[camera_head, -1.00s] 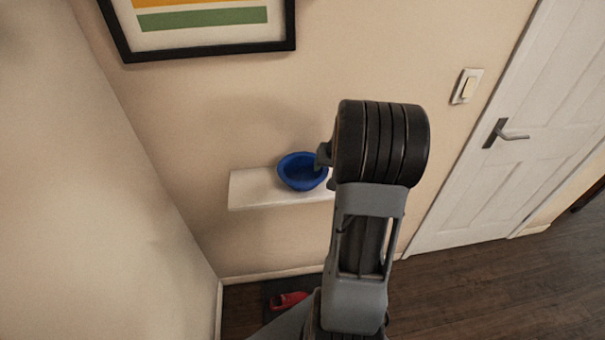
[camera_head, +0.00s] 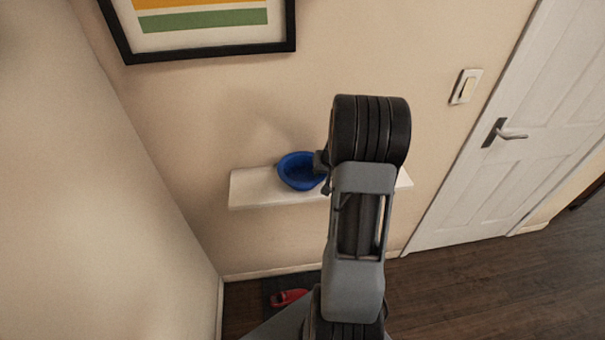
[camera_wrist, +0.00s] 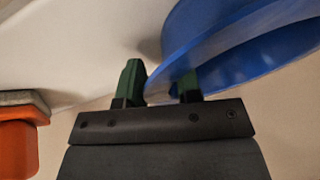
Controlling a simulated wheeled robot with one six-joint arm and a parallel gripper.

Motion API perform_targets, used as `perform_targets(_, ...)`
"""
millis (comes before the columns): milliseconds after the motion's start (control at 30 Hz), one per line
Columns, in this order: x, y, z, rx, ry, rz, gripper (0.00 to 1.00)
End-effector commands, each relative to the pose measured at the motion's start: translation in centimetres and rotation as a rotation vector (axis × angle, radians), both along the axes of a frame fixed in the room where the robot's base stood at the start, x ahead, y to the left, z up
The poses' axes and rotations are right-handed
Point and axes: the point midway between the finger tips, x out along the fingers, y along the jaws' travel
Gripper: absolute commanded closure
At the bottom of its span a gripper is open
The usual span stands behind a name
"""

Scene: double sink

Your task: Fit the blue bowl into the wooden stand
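The blue bowl (camera_head: 297,177) sits on the white wall shelf (camera_head: 262,190); my wrist partly covers its right side. In the wrist view the bowl (camera_wrist: 240,45) fills the upper right. My gripper (camera_wrist: 159,88) has its two green-tipped fingers apart. The bowl's rim reaches into the gap between them, and the bowl partly hides the right finger. I see no clear closing on the rim. The wooden stand cannot be made out in either view.
An orange object with a grey top (camera_wrist: 20,135) is at the left of the wrist view. A framed picture (camera_head: 205,50) hangs above the shelf. A white door (camera_head: 500,130) is at right. A red item (camera_head: 289,298) lies on the floor below.

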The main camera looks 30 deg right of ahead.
Motion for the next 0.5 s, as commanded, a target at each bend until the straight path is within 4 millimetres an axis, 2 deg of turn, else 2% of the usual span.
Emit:
perform_targets(33, 0.0, 0.01, 0.01, 0.0, 0.0, 0.0, 0.76)
perform_targets(267, 0.02, 0.0, 0.05, 0.0, -0.001, 0.0, 0.97)
perform_targets(500, 0.02, 0.0, 0.11, -0.001, -0.001, 0.001, 0.97)
